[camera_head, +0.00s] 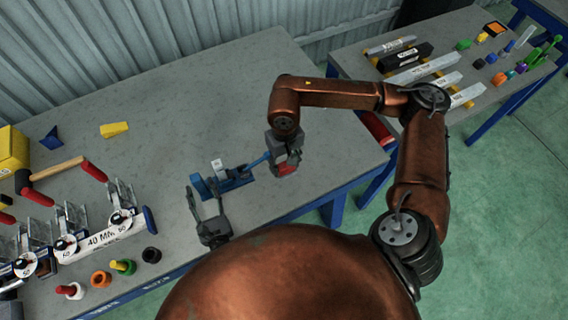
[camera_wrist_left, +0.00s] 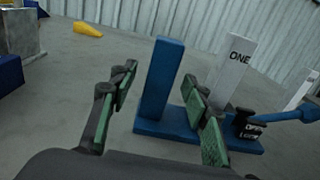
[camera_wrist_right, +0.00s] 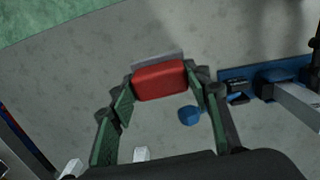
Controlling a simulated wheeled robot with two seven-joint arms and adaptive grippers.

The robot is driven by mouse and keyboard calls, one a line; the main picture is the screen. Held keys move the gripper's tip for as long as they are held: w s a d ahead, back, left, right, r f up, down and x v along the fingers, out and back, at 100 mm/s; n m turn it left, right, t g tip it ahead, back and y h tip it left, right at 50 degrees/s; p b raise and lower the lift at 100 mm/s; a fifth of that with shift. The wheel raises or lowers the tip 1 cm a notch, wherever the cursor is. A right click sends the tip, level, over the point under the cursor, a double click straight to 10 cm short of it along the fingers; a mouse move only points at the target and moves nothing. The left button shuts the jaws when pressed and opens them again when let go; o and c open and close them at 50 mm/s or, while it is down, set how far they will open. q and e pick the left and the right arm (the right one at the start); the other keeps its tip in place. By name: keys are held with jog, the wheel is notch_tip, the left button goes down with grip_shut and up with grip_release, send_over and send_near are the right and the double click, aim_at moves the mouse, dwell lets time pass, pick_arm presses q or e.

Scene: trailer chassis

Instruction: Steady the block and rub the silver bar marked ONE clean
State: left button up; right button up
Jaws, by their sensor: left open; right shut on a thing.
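The blue block (camera_head: 236,180) stands on the grey bench, and its upright blue post shows in the left wrist view (camera_wrist_left: 161,82). The silver bar (camera_wrist_left: 232,68) marked ONE stands upright in it, beside a black clamp (camera_wrist_left: 245,127) with a blue handle (camera_wrist_left: 290,115). My left gripper (camera_head: 206,196) is open at the block's near left; in its wrist view the post appears between the fingers, contact unclear. My right gripper (camera_head: 286,152) is shut on a red pad with a grey back (camera_wrist_right: 160,82), to the right of the block and apart from the bar. The handle's blue end (camera_wrist_right: 189,115) is close by.
Yellow (camera_head: 114,129) and blue wedges lie at the back left. A second table (camera_head: 390,45) holds labelled bars. The bench behind the block is clear.

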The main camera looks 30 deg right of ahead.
pick_arm(q)
jog(key=shift+w, duration=1.15)
jog(key=shift+c, duration=0.5)
grip_shut()
dwell(0.5)
